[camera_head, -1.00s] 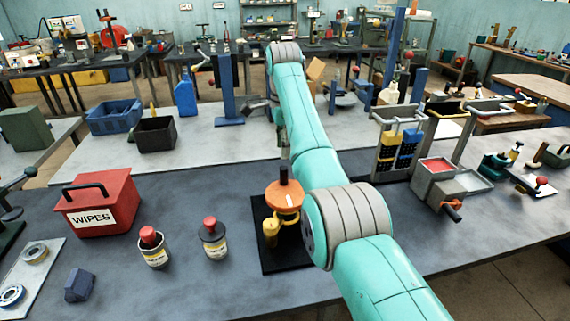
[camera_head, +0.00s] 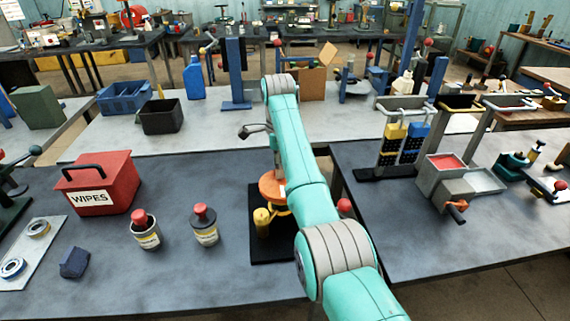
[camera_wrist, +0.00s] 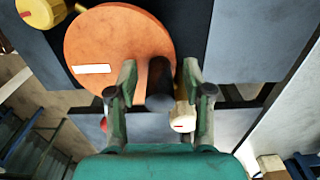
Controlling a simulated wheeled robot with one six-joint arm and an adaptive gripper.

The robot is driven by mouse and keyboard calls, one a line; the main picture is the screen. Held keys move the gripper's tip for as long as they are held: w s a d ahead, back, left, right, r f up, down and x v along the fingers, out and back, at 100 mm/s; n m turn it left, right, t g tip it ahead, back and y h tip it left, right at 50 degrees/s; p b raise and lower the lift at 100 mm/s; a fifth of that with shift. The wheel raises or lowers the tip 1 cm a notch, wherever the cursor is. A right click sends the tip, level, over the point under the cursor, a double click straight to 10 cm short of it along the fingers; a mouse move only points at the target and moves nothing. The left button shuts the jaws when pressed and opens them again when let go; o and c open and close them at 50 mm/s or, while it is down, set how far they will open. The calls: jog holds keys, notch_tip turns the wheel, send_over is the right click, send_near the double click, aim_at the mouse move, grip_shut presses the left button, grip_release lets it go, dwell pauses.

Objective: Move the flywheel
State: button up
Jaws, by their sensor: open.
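The flywheel (camera_head: 272,188) is an orange disc over a black base plate (camera_head: 264,246), partly hidden by my arm in the head view. In the wrist view the flywheel (camera_wrist: 110,35) fills the upper left, with a white label on its face. Its dark upright handle (camera_wrist: 160,85) stands between the fingers of my open gripper (camera_wrist: 159,73). I cannot tell whether either finger touches the handle. A yellow knob (camera_head: 262,222) sits at the disc's near left. My gripper's fingers are hidden behind the arm in the head view.
A red WIPES box (camera_head: 97,183) and two red-capped cans (camera_head: 146,234) (camera_head: 205,226) stand to the left. A dark blue block (camera_head: 75,262) lies near the front. A grey metal device (camera_head: 446,182) stands on the right table. The grey table between the cans and the base plate is clear.

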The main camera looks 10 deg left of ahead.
aim_at(266, 179)
grip_shut()
dwell(0.4)
jog(key=n, duration=0.1)
jog(key=a+n, duration=0.1)
jog(key=shift+s+n, duration=0.2)
jog(key=shift+n, duration=0.2)
jog(key=n, duration=0.2)
jog(key=s+a+n, duration=0.1)
jog(key=shift+n, duration=0.4)
jog(key=n, duration=0.2)
jog(key=s+n, duration=0.1)
jog(key=n, duration=0.1)
jog(key=a+n, duration=0.1)
jog(key=shift+s+a+n, duration=0.1)
jog(key=shift+s+n, duration=0.3)
